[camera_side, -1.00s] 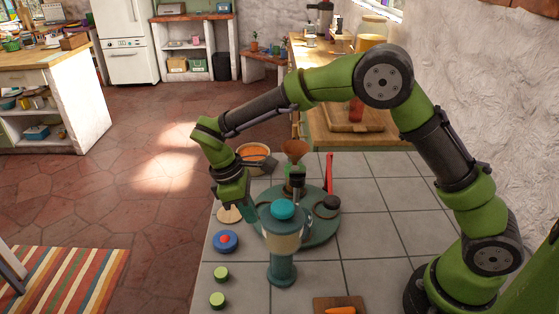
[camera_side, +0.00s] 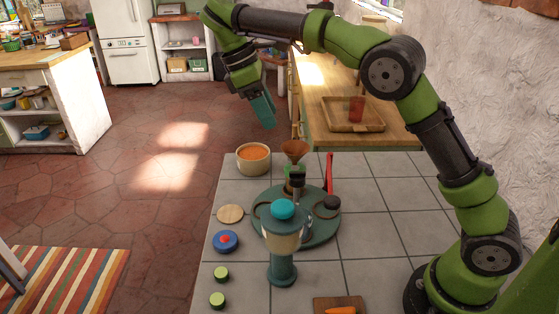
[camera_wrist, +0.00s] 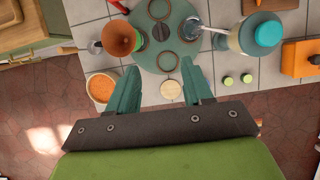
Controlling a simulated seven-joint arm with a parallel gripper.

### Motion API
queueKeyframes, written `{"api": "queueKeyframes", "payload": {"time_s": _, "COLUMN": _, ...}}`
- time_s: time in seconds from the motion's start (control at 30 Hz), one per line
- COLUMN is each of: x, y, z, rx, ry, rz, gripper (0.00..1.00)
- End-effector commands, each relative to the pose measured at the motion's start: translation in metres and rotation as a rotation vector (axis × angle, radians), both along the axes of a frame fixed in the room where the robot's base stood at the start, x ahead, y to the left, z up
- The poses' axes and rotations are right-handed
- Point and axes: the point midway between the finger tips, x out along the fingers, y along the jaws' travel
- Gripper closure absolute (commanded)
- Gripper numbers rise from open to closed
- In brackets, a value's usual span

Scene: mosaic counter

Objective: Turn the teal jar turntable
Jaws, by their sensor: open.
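The teal turntable (camera_side: 322,231) lies flat on the tiled counter; it also shows in the wrist view (camera_wrist: 148,58). Dark rings sit on its top, with a dark round piece (camera_side: 327,203) at its right and a dark-topped jar (camera_side: 297,182) toward its back. A teal-lidded vessel (camera_side: 282,240) in front hides part of it. My gripper (camera_side: 268,127) is raised well above and behind the turntable, touching nothing. In the wrist view my gripper (camera_wrist: 159,65) has its teal fingers spread, with nothing between them.
An orange-filled bowl (camera_side: 254,155), a copper funnel (camera_side: 294,150) and a red upright bar (camera_side: 329,172) stand at the back.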

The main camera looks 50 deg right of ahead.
Motion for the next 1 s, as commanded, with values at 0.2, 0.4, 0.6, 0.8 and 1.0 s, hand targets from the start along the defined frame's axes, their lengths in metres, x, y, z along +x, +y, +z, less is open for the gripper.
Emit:
{"api": "queueKeyframes", "payload": {"time_s": 0.2, "x": -0.006, "y": -0.006, "z": -0.017, "rx": 0.003, "ry": 0.008, "rz": 0.009, "gripper": 0.5}}
{"api": "queueKeyframes", "payload": {"time_s": 0.4, "x": -0.016, "y": -0.014, "z": -0.049, "rx": 0.004, "ry": 0.007, "rz": 0.006, "gripper": 0.5}}
{"api": "queueKeyframes", "payload": {"time_s": 0.6, "x": -0.027, "y": -0.026, "z": -0.089, "rx": 0.004, "ry": 0.008, "rz": 0.006, "gripper": 0.5}}
{"api": "queueKeyframes", "payload": {"time_s": 0.8, "x": -0.038, "y": -0.036, "z": -0.126, "rx": 0.004, "ry": 0.007, "rz": 0.004, "gripper": 0.5}}
{"api": "queueKeyframes", "payload": {"time_s": 1.0, "x": -0.044, "y": -0.043, "z": -0.149, "rx": 0.004, "ry": 0.004, "rz": 0.006, "gripper": 0.5}}
